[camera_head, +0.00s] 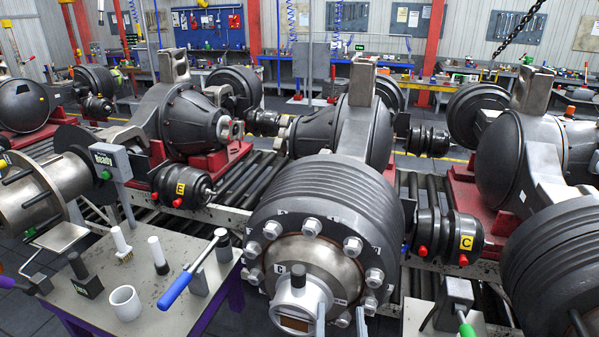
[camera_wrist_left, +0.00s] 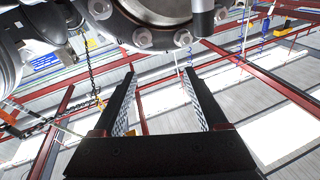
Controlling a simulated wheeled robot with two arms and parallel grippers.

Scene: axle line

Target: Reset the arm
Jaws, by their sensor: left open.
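My left gripper (camera_head: 340,316) shows at the bottom middle of the head view, only by two pale finger tips in front of the large wheel hub (camera_head: 318,250). In the left wrist view, its two dark fingers (camera_wrist_left: 163,100) with checkered pads stand well apart. Nothing is between them, so it is open and empty. The fingers point upward toward the ceiling. The bolted hub flange (camera_wrist_left: 155,35) fills the top of that view, beyond the finger tips. Most of the left arm is hidden below the frame. My right gripper is not in view.
A grey table (camera_head: 150,318) at the lower left holds a white mug (camera_head: 125,303), brushes and a blue-handled tool (camera_head: 175,291). Axle housings (camera_head: 188,120) rest on red cradles over a roller conveyor (camera_head: 238,182).

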